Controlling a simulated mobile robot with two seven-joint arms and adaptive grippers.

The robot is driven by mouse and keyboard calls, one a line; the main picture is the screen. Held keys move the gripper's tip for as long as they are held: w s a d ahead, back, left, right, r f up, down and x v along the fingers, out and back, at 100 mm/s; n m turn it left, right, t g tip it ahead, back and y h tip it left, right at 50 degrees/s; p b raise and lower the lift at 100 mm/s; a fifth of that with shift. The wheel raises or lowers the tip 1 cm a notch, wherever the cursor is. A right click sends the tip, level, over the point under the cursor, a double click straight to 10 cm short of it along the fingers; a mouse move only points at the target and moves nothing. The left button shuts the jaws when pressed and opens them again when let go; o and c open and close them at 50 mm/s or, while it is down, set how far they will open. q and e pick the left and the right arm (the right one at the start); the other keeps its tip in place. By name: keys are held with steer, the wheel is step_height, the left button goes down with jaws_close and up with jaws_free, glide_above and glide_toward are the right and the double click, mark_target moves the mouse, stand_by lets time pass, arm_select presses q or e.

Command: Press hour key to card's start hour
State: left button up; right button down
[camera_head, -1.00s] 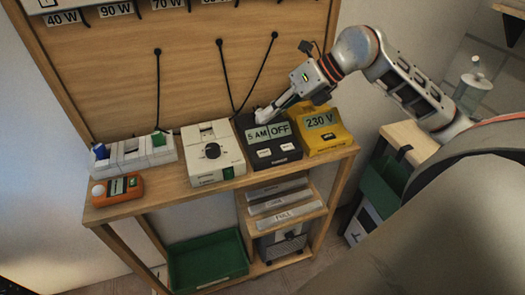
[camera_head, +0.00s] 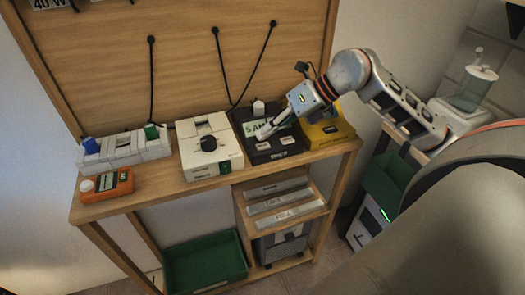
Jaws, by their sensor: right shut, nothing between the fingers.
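The black timer (camera_head: 256,116) stands on the wooden bench, with two small white keys on its sloping front. The left key (camera_head: 262,146) and the right key (camera_head: 288,140) both show, but their lettering is too small to read. Its display (camera_head: 252,128) shows what looks like "5 AM" at the left; my gripper hides the rest. My right gripper (camera_head: 264,132) is shut and empty, its tips over the display's lower part, just above the left key. I cannot tell whether it touches the timer. I cannot make out a card with a start hour. My left gripper is out of view.
A yellow unit (camera_head: 327,133) stands close on the timer's right, partly behind my gripper. Farther left are a white switch block (camera_head: 128,150) and an orange meter (camera_head: 106,185). Black cables hang behind.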

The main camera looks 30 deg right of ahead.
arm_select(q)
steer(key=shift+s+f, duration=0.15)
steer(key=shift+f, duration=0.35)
arm_select(e)
steer(key=shift+f, duration=0.3)
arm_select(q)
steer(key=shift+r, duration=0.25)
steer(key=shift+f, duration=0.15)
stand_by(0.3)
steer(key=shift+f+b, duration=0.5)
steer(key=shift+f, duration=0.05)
arm_select(e)
steer(key=shift+f, duration=0.45)
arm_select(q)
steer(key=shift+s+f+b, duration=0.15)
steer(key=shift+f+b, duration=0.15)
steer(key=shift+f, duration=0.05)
arm_select(e)
steer(key=shift+f, duration=0.3)
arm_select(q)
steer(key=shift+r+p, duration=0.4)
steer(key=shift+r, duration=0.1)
arm_select(e)
steer(key=shift+r, duration=0.75)
